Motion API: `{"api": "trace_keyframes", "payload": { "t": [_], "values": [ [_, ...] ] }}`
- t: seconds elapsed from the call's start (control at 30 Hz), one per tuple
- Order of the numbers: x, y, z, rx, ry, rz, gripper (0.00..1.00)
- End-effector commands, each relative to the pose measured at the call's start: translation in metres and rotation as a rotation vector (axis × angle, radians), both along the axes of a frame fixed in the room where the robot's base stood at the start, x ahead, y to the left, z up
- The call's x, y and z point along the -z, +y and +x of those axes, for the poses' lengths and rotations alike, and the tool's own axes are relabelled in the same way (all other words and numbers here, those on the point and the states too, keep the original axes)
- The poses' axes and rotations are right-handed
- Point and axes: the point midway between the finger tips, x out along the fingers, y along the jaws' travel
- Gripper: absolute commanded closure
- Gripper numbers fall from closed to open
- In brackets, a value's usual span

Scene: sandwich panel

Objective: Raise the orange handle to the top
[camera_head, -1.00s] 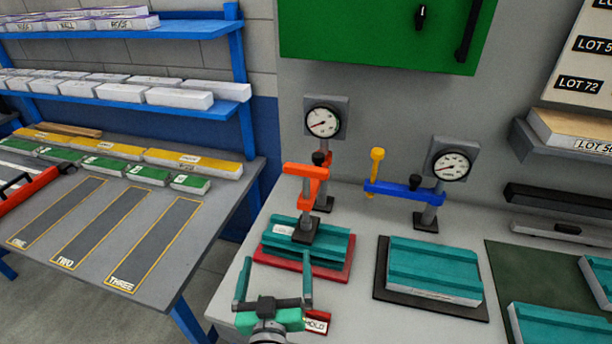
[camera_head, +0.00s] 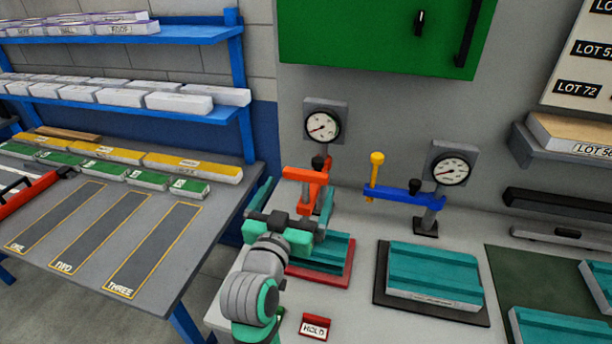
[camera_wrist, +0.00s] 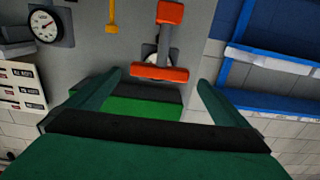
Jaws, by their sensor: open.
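The orange handle (camera_head: 300,174) belongs to the left clamp, over a teal panel (camera_head: 335,250) on a red base (camera_head: 330,277). In the wrist view it shows as an orange bar (camera_wrist: 160,74) with another orange end above it. My gripper (camera_head: 295,195) is open, just in front of the handle. In the wrist view my gripper (camera_wrist: 158,82) has its fingers on either side of the bar with visible gaps, and nothing is held. My gripper hides part of the clamp and panel in the head view.
A gauge (camera_head: 322,125) stands behind the clamp. To the right are a blue clamp arm (camera_head: 395,188) with a yellow handle (camera_head: 375,170) and another teal panel (camera_head: 435,268) on a dark base. A red HOLD tag (camera_head: 316,327) lies in front. A green cabinet (camera_head: 370,35) hangs above.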

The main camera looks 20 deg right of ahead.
Motion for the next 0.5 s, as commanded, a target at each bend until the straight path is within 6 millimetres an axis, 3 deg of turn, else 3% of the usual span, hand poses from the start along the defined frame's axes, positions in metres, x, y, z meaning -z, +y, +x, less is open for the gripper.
{"api": "trace_keyframes", "payload": {
  "t": [0.23,0.5],
  "values": [
    [0.0,-0.025,0.035,0.001,0.001,0.001,0.0],
    [0.0,-0.036,0.053,0.0,0.001,0.0,0.0]
  ]
}}
